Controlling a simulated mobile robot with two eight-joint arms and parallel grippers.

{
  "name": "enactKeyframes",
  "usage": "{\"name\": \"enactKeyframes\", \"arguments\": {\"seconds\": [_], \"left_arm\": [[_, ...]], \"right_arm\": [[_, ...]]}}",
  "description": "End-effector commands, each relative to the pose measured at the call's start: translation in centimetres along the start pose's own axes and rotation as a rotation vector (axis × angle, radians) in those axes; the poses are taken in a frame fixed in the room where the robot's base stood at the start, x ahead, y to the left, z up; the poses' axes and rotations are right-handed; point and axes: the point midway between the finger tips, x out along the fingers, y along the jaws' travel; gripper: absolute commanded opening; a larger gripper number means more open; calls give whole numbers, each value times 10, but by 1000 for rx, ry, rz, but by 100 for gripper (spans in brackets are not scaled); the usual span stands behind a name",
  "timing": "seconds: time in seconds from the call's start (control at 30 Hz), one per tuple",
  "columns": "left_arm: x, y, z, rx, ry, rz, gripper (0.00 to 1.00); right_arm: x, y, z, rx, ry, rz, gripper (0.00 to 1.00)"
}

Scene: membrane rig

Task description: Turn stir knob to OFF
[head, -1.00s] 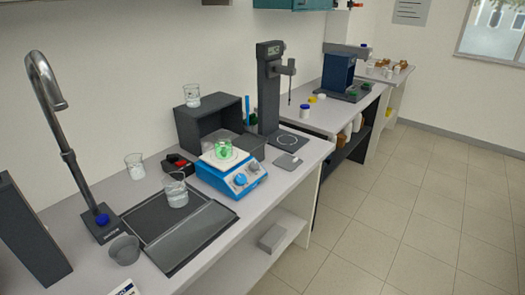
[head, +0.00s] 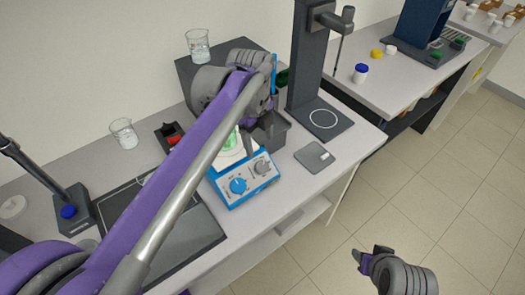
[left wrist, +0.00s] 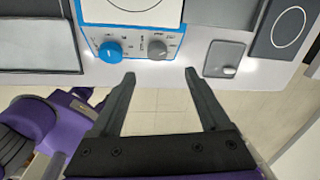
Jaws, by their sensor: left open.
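The blue stirrer hotplate (head: 243,187) stands on the bench with a white top and a green-filled vessel (head: 232,142) on it. Its front panel carries a blue knob (head: 238,186) and a grey knob (head: 262,167). In the left wrist view the blue knob (left wrist: 111,52) is left and the grey knob (left wrist: 157,49) right; their labels are too small to read surely. My left gripper (left wrist: 159,73) is open and empty, its fingertips apart from both knobs. In the head view my left arm partly covers the hotplate. My right gripper (head: 366,260) is low at right, over the floor.
A grey pad (head: 315,156) and a dark stand (head: 318,118) are right of the hotplate. A dark tray (head: 185,235) lies to its left. Beakers stand at the back (head: 124,134) and on a dark box (head: 198,46). The floor in front is clear.

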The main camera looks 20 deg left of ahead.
Motion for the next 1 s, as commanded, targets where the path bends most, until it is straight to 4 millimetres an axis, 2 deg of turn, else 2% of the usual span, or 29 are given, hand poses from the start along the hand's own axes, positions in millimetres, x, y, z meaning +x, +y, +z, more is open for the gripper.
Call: {"name": "enactKeyframes", "arguments": {"seconds": [0.17,0.4,0.6,0.8,1.0], "left_arm": [[17,-1,0,26,3,5,79],[63,-1,0,24,3,4,79],[94,-1,0,23,2,4,79],[107,-1,0,22,2,3,79],[108,-1,0,22,2,3,79]], "right_arm": [[2,0,3,0,-2,0,50],[4,0,6,0,-5,0,50],[5,0,7,0,-7,0,50],[6,0,8,0,-7,0,50],[6,0,8,0,-7,0,50]]}}
